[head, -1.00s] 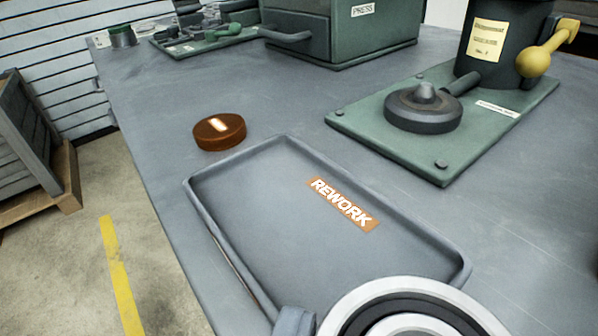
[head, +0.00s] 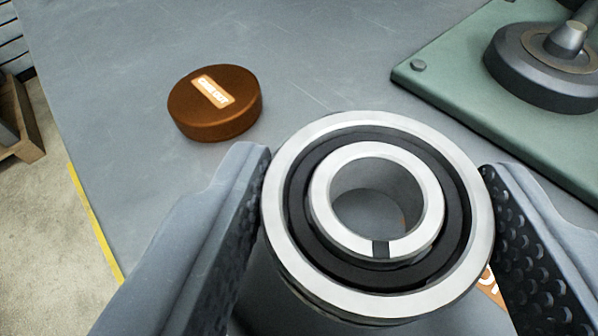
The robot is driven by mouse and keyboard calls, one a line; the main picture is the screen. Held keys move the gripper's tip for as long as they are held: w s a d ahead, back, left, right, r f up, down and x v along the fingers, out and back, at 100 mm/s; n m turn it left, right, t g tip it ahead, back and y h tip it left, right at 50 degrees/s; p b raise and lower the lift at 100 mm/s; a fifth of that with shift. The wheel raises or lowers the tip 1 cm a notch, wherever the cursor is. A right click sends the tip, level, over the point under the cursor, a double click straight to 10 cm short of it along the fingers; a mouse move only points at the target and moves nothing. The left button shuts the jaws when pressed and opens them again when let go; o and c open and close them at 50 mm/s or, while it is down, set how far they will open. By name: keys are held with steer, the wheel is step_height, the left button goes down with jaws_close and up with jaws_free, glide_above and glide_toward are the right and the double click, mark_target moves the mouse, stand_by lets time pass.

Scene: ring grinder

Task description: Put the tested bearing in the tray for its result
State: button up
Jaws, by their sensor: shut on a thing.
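A bearing (head: 279,225) with bright steel rings and a dark band between them fills the middle of the head view. My gripper (head: 375,200) is shut on it, with one dark textured jaw pad on each side. The bearing is above the REWORK tray, which is almost wholly hidden behind it and my gripper. A bit of the tray's orange label (head: 494,287) shows at the bearing's lower right. How high the bearing is above the tray floor I cannot tell.
A round brown tin (head: 214,118) with an orange label stands on the grey bench (head: 330,50) at the upper left. A green base plate (head: 450,85) with a dark round fixture (head: 540,75) is at the upper right. The bench's left edge drops to the floor.

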mark_target(340, 275)
steer(key=shift+w+a+f, duration=0.1)
steer(key=shift+w, duration=0.2)
steer(key=shift+w+a+f+b, duration=0.1)
steer(key=shift+f+b, duration=0.75)
steer(key=shift+f, duration=0.85)
steer(key=shift+f, duration=0.15)
steer(key=o, duration=0.9)
steer(key=shift+c, duration=0.2)
steer(key=shift+s+a+r, duration=0.1)
steer(key=shift+s+r, duration=0.2)
steer(key=p+v, duration=0.2)
steer(key=v, duration=0.9)
steer(key=shift+s, duration=0.15)
